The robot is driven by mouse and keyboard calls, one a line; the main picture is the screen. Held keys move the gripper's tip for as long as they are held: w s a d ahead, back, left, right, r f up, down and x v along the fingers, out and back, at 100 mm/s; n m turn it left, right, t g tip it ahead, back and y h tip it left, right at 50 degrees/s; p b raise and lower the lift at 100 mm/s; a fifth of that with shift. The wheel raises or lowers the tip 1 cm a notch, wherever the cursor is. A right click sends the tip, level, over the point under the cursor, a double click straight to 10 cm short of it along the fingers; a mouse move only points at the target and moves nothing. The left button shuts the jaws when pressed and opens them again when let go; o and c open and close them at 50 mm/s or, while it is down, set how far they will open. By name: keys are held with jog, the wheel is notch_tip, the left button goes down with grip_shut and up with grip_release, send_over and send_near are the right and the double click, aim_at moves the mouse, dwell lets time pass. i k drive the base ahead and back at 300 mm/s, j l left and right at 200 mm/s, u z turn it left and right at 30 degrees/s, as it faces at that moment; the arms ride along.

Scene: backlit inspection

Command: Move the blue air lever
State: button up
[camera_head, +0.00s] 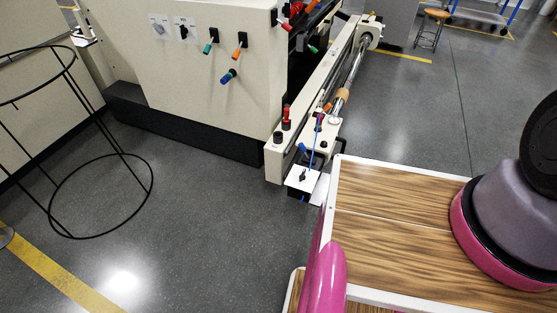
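A blue-handled lever (228,77) sticks out from the front panel of the large cream machine (190,85), tilted down to the left. It is below an orange-handled lever (236,54) and a green-handled lever (207,48). Another small blue handle (302,147) shows on the machine's lower carriage, near a white plate. I cannot tell from the picture which blue handle works the air. My gripper is not in view. Pink and grey parts of my own body show at the right and bottom.
A black wire hoop stand (151,180) stands on the grey floor at left. Open floor (200,200) lies in front of the panel. A stool (434,25) is far back right.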

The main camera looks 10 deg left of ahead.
aim_at(302, 146)
jog(key=k+j, duration=0.1)
jog(key=j, duration=0.3)
jog(key=k+j+z, duration=0.1)
jog(key=j, duration=0.25)
jog(key=k+j, duration=0.1)
jog(key=j, duration=0.3)
jog(key=k+j+z, duration=0.1)
jog(key=j, duration=0.25)
jog(key=k+j, duration=0.15)
jog(key=j, duration=0.2)
jog(key=k+j+z, duration=0.1)
jog(key=j, duration=0.25)
jog(key=i+j+z, duration=0.45)
jog(key=j+z, duration=0.2)
jog(key=j, duration=0.2)
jog(key=i+j+z, duration=0.25)
jog(key=j, duration=0.15)
jog(key=j+z, duration=0.2)
jog(key=j, duration=0.15)
